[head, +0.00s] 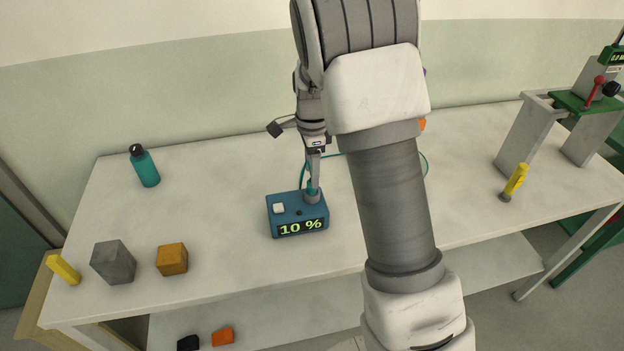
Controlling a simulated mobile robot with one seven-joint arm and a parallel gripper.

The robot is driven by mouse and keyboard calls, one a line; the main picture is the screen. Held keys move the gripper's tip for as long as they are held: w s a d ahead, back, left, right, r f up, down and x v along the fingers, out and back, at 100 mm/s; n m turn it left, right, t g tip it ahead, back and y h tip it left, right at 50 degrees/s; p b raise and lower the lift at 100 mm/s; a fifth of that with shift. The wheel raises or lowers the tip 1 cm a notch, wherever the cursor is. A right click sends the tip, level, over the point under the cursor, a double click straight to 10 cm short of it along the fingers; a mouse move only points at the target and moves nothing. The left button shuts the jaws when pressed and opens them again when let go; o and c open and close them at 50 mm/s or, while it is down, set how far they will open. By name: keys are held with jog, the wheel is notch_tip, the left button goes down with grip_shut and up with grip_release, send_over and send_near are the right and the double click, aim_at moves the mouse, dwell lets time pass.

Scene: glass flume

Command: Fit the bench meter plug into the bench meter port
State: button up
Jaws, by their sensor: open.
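The bench meter (284,213) is a teal-blue box on the bench, with a white button, a small dark knob and a display reading "10 %". The bench meter port (312,198) is a grey collar at its top right corner. The teal bench meter plug (311,186) stands upright at the port, its lower end at the collar; how deep it sits I cannot tell. A teal cable runs from it behind my arm. My gripper (313,178) points down right at the plug, open, with its fingers around or beside it; the small view hides which.
A teal bottle (146,166), a grey block (113,262), an orange block (172,259) and a yellow item (63,269) stand left on the bench (226,171). Right are another yellow item (515,182) and a grey stand (530,133) with a red lever. My arm hides the bench's middle.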

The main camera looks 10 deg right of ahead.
notch_tip(320, 180, up, 8)
jog(key=s+r+n+t, duration=0.3)
jog(key=s+r+n, duration=0.6)
jog(key=s+r, duration=0.3)
jog(key=s+n+t, duration=0.2)
jog(key=s+n, duration=0.7)
jog(key=s, duration=0.6)
jog(key=shift+f+t, duration=0.3)
jog(key=shift+f, duration=0.05)
